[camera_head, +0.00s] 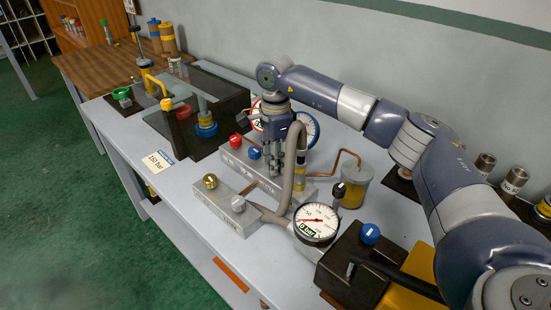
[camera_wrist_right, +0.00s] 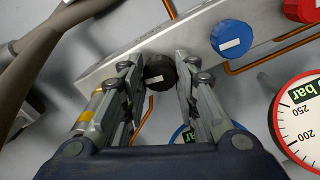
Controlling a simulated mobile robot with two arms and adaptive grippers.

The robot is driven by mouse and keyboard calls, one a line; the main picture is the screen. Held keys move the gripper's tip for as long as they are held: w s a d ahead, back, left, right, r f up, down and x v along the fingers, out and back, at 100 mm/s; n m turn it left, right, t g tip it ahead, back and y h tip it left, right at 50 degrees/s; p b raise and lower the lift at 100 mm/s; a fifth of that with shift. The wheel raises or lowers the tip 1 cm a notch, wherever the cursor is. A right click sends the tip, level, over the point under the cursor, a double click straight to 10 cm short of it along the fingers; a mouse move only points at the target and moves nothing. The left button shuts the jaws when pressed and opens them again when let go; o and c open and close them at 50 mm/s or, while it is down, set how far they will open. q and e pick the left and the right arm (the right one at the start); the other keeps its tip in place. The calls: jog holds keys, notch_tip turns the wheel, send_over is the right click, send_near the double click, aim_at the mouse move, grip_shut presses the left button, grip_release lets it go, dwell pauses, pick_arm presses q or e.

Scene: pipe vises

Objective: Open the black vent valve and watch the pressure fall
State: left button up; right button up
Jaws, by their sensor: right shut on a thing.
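The black vent valve knob (camera_wrist_right: 160,72) sits on a grey metal manifold block (camera_head: 255,168), next to a blue knob (camera_wrist_right: 232,38) and a red knob (camera_wrist_right: 300,8). My right gripper (camera_head: 277,168) points down over the block, and its fingers, also in the wrist view (camera_wrist_right: 160,80), are shut on the black knob from both sides. In the head view the fingers hide the knob. A red-rimmed gauge (camera_wrist_right: 300,120) is partly cut off in the wrist view; its needle is not visible there. A blue-rimmed gauge (camera_head: 313,128) stands behind the gripper. My left gripper is not in view.
A white gauge (camera_head: 316,222) with a green label stands in front, by a grey hose (camera_head: 299,180). A brass-knobbed block (camera_head: 225,205), a yellowish jar (camera_head: 355,185) and a black block with a blue knob (camera_head: 370,233) are close by. A "150 bar" card (camera_head: 157,161) lies left.

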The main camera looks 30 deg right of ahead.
jog(key=o, duration=1.1)
jog(key=shift+c, duration=0.2)
notch_tip(320, 180, up, 12)
